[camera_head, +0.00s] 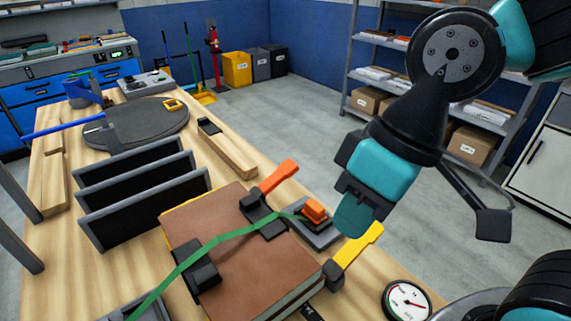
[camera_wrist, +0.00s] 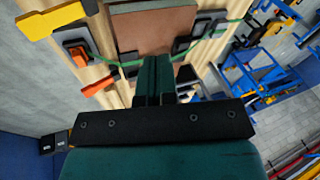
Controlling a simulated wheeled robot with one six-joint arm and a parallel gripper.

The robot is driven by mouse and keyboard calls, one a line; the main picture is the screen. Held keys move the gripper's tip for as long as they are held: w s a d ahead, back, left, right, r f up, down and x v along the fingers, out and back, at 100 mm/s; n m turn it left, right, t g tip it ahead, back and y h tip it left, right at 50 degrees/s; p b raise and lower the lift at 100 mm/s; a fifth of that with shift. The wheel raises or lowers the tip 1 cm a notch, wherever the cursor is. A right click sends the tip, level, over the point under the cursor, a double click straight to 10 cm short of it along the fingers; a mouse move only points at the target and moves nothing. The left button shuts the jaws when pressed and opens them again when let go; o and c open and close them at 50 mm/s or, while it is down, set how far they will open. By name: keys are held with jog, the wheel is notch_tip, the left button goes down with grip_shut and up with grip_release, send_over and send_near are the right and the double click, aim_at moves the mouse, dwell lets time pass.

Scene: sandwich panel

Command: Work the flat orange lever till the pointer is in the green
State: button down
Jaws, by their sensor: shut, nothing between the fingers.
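The flat orange lever (camera_head: 278,177) sticks up and back from a black clamp block (camera_head: 262,212) at the panel's far edge; it also shows in the wrist view (camera_wrist: 99,87). The round gauge (camera_head: 407,300) has a white face with a dark rim and lies at the lower right of the head view. Its pointer and green zone are too small to read surely. My gripper (camera_head: 352,224) is shut and empty, pointing down, to the right of the orange lever and apart from it. Its fingers also show in the wrist view (camera_wrist: 154,68).
A green strap (camera_head: 225,237) crosses the brown panel (camera_head: 235,250). A yellow lever (camera_head: 360,245) stands just below my gripper in the head view. An orange block (camera_head: 315,211) sits on a grey base between my gripper and the orange lever. Black upright plates (camera_head: 140,190) stand left.

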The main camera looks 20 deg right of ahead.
jog(key=w+n+h+p, duration=0.1)
jog(key=w+n+p, duration=0.35)
jog(key=w, duration=1.55)
jog(key=w+d+f+n+p, duration=0.1)
jog(key=w+f, duration=0.3)
jog(key=w, duration=0.2)
jog(key=w+d+f+n+h+p, duration=0.1)
jog(key=w+d+f+n+p, duration=0.1)
jog(key=w+f, duration=0.2)
jog(key=w+d+f+n+h+p, duration=0.1)
jog(key=w+f, duration=0.3)
jog(key=w, duration=0.4)
jog(key=shift+d+f+n+p, duration=0.3)
jog(key=shift+d+n+p, duration=0.05)
jog(key=shift+d+n, duration=0.2)
